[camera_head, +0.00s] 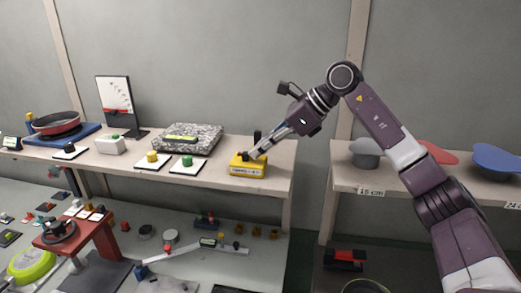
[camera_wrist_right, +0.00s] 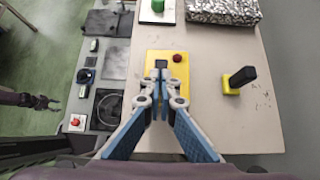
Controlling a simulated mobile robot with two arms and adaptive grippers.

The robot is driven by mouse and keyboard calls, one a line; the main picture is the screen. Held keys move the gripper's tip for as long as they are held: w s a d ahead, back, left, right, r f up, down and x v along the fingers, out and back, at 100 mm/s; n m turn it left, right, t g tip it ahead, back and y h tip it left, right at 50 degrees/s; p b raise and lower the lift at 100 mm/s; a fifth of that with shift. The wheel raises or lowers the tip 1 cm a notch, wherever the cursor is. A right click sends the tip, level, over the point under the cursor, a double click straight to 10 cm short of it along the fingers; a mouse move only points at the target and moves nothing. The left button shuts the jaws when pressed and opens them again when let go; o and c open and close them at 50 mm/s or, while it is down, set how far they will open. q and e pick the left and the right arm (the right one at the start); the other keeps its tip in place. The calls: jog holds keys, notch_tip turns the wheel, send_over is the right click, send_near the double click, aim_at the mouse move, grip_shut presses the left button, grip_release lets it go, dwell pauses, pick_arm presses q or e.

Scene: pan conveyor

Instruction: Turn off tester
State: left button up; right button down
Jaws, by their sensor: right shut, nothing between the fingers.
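The tester appears to be the yellow box (camera_head: 248,170) near the front right edge of the upper shelf. In the right wrist view the yellow box (camera_wrist_right: 181,77) carries a red button (camera_wrist_right: 177,58) and a dark switch (camera_wrist_right: 161,64). My right gripper (camera_head: 256,154) reaches down to the box's top from the right. Its blue fingers are together in the right wrist view (camera_wrist_right: 159,88), with tips over the box beside the dark switch. Whether they touch it I cannot tell. A dark gripper, likely my left, shows small at the left edge of that view (camera_wrist_right: 42,102).
A black-handled yellow item (camera_wrist_right: 237,80) stands right of the box. A green button (camera_head: 187,161), a yellow button (camera_head: 152,156) and a foil-like block (camera_head: 192,138) lie left on the shelf. A gap separates this shelf from the right one (camera_head: 345,180).

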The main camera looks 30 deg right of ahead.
jog(key=v, duration=1.2)
jog(key=shift+a+f, duration=0.1)
